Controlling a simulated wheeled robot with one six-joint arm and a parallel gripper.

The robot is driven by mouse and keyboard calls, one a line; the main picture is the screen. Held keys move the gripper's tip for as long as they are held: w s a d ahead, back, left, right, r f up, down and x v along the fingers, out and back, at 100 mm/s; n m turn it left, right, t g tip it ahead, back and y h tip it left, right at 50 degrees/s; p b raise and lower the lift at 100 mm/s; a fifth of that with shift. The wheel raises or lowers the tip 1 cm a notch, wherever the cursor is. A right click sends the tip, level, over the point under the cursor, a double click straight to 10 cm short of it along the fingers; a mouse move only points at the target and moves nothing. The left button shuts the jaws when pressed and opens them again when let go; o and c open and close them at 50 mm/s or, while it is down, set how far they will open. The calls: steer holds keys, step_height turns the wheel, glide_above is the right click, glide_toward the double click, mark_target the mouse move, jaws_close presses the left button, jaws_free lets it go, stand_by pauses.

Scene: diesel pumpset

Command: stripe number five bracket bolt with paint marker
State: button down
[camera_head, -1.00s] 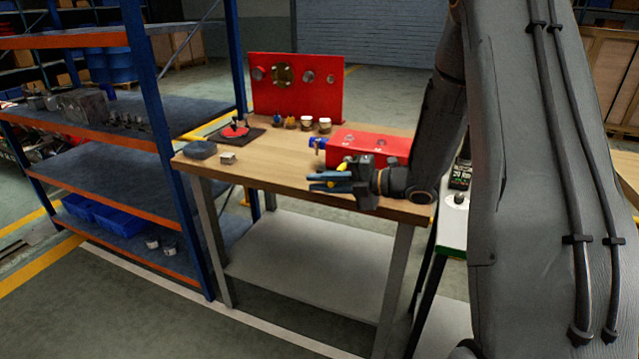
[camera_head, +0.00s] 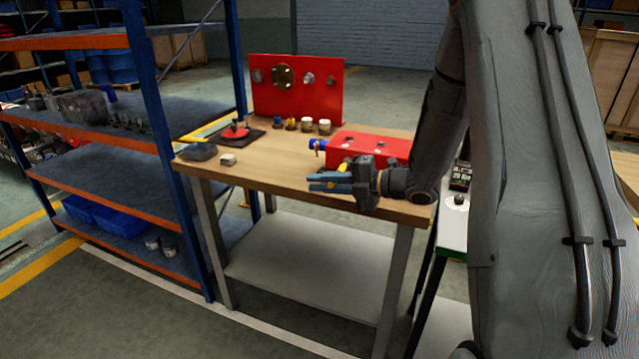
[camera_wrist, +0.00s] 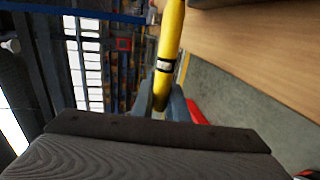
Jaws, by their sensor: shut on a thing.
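My gripper (camera_head: 328,182) is shut on a yellow paint marker (camera_wrist: 168,60) with a dark band. The marker stands out beyond the fingers in the wrist view, and only a small yellow part (camera_head: 344,167) shows in the head view. The gripper is in front of the red block (camera_head: 365,147) on the workbench, near the bench's front edge. The red block has small bolt-like spots on top and a blue part (camera_head: 318,144) at its left end. I cannot tell which spot is the number five bracket bolt.
The wooden workbench (camera_head: 270,178) carries a red upright panel (camera_head: 300,105), small bottles (camera_head: 308,125), a dark mat with a red item (camera_head: 236,131), a dark lump (camera_head: 199,151) and a small pale block (camera_head: 228,160). A blue shelf rack (camera_head: 100,165) stands at left.

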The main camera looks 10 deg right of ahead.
steer(key=shift+s+a, duration=0.15)
steer(key=shift+s, duration=0.1)
stand_by(0.8)
steer(key=shift+s+a+f+p, duration=0.1)
steer(key=shift+s+a+p, duration=0.15)
steer(key=shift+s+a, duration=0.65)
steer(key=shift+s+a+p, duration=0.25)
steer(key=shift+s+a, duration=0.3)
steer(key=shift+s, duration=0.5)
